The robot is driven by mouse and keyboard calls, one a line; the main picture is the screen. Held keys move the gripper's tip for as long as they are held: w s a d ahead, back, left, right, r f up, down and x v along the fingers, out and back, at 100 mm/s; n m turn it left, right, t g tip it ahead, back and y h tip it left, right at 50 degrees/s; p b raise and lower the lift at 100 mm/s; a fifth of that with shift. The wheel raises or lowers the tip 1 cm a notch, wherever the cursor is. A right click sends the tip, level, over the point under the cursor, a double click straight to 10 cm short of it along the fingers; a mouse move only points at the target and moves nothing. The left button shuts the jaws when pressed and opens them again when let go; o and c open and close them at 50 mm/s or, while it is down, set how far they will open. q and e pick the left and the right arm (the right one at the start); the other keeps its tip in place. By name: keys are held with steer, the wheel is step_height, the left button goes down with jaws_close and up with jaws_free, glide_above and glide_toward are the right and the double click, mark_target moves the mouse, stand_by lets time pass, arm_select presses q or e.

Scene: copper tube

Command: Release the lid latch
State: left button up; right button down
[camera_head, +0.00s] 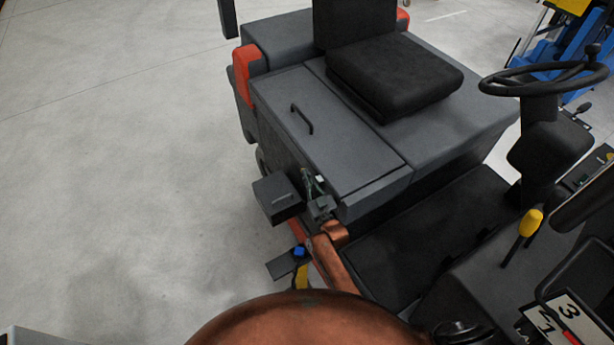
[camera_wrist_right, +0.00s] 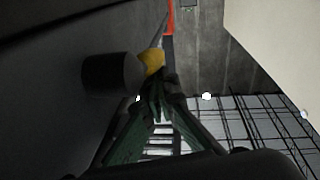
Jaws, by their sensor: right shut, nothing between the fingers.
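The dark grey lid (camera_head: 340,130) with a thin black handle (camera_head: 302,118) lies closed on the machine's body in the head view. My right gripper (camera_head: 312,180) is shut and empty, close to the lid's lower left corner. The latch cannot be made out in the head view. My left gripper is out of view.
A black seat (camera_head: 395,75) stands behind the lid. A dark box (camera_head: 278,197) juts out left of my right gripper. The steering wheel (camera_head: 545,80) and a yellow-knobbed lever (camera_head: 530,222) are at the right. The concrete floor (camera_head: 120,170) at the left is clear.

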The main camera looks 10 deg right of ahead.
stand_by(0.6)
steer(key=shift+s+r+p, duration=0.1)
steer(key=shift+r+p, duration=0.4)
steer(key=shift+p, duration=0.05)
steer(key=s+d+r+p, duration=0.1)
steer(key=s+r, duration=0.6)
steer(key=s, duration=0.2)
steer(key=shift+s+d+r+p, duration=0.2)
steer(key=shift+s+r+p, duration=0.05)
steer(key=shift+s+p, duration=0.15)
